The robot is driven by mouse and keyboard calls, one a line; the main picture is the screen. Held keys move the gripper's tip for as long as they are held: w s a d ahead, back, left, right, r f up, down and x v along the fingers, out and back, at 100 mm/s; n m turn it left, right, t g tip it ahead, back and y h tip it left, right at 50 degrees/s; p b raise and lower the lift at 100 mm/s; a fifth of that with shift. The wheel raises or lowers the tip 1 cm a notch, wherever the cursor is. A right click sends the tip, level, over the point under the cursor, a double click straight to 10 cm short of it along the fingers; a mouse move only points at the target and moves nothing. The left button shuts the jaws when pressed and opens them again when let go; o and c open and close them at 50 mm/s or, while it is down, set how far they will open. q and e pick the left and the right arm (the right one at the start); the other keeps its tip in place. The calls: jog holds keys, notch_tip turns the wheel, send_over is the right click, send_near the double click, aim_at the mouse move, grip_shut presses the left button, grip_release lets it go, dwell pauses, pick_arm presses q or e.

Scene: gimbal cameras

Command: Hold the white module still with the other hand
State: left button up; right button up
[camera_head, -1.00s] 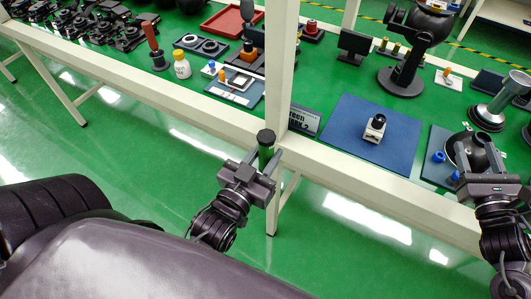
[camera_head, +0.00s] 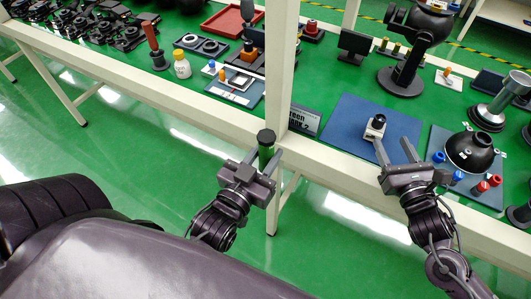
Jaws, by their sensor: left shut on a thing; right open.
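The white module (camera_head: 374,130), with a dark round top, stands on the blue mat (camera_head: 345,115) on the bench. My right gripper (camera_head: 396,147) is open and empty, its fingers pointing toward the module from the near right. The left finger's tip looks close to the module; I cannot tell if they touch.
A pale upright post (camera_head: 282,70) rises from the bench edge between my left gripper and the module. A black dome (camera_head: 470,150) with blue and red pegs sits on a second mat at right. A black stand (camera_head: 402,80) is behind the blue mat.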

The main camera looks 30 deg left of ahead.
aim_at(382, 124)
jog(key=shift+x, duration=3.2)
jog(key=shift+c, duration=0.4)
jog(key=c, duration=1)
